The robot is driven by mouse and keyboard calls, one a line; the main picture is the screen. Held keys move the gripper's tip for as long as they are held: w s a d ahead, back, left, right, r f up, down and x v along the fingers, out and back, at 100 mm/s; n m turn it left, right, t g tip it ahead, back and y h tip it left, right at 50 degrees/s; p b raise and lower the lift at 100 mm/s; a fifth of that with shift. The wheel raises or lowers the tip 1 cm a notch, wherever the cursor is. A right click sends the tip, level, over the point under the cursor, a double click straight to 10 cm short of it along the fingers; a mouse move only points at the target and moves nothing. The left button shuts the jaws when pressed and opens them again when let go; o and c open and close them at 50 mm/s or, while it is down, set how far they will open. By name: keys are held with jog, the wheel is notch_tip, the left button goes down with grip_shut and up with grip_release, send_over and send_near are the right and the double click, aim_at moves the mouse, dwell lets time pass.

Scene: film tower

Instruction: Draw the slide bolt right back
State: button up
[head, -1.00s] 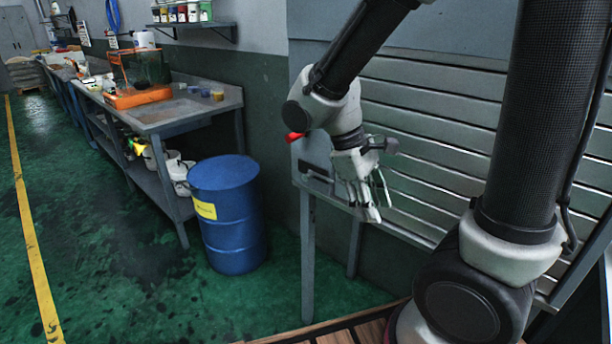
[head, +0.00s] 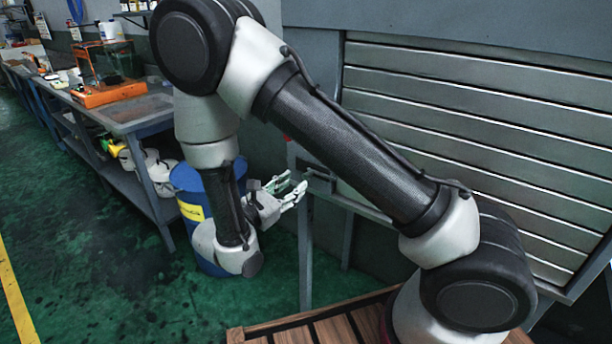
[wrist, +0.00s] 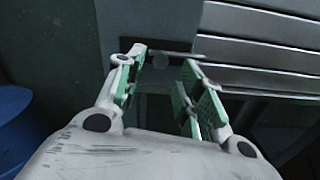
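The slide bolt (head: 320,180) is a dark bar on the grey frame at the lower left corner of the slatted shutter (head: 480,120). It also shows in the wrist view as a dark horizontal bar (wrist: 180,54), with a round greyish knob (wrist: 160,62) that appears between my fingertips in the picture. My gripper (head: 292,187) is just left of the bolt in the head view, with its fingers pointing toward it. Its green-padded fingers (wrist: 163,68) are spread apart with nothing held. I cannot tell whether a finger touches the bolt.
A blue drum (head: 190,180) stands behind my forearm. A workbench (head: 140,112) runs along the left wall with an orange-framed tank on it. Wooden slats (head: 335,328) lie low in front. The green floor (head: 100,270) at left is clear.

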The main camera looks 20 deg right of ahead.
aim_at(303, 179)
jog(key=x, duration=0.7)
grip_shut()
